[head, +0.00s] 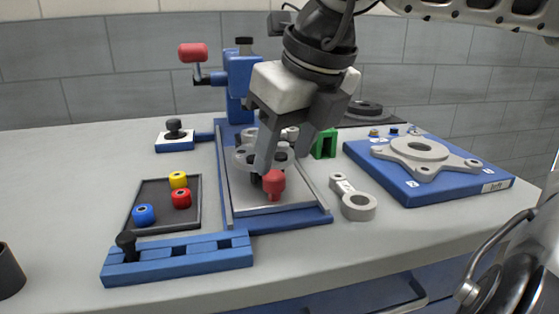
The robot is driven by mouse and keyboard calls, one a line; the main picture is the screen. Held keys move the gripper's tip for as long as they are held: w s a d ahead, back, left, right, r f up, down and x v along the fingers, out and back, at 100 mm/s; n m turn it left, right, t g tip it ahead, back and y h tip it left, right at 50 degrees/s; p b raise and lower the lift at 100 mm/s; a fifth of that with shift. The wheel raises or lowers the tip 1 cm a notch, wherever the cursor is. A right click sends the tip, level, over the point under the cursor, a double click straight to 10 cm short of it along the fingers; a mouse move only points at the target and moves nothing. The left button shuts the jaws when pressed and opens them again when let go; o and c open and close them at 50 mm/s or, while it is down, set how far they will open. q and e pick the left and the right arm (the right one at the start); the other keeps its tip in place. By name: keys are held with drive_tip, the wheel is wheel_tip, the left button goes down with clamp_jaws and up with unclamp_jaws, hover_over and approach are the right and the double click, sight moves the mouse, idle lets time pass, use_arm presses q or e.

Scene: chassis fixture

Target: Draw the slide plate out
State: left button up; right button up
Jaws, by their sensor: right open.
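The slide plate (245,195) is a silver plate lying between the rails of a blue fixture (283,222). A red knob (274,183) stands at its front part. A grey round part (246,154) sits on the plate, partly hidden by my gripper. My right gripper (279,167) comes down from above with its fingers apart, just above and behind the red knob. I cannot tell whether a finger touches the knob. My left gripper is not in view.
A blue clamp with a red handle (193,52) stands behind the fixture. A dark tray (155,192) with coloured rings and a blue rail (190,257) lie left. A grey link (358,206), a green block (325,143) and a blue board (445,189) lie right.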

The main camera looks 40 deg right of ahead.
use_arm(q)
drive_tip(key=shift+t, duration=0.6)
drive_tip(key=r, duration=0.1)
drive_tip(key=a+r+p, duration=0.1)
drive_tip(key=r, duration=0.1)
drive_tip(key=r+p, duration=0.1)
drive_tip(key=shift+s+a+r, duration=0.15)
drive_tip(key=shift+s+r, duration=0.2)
use_arm(e)
drive_tip(key=v, duration=1.1)
drive_tip(key=shift+r, duration=0.1)
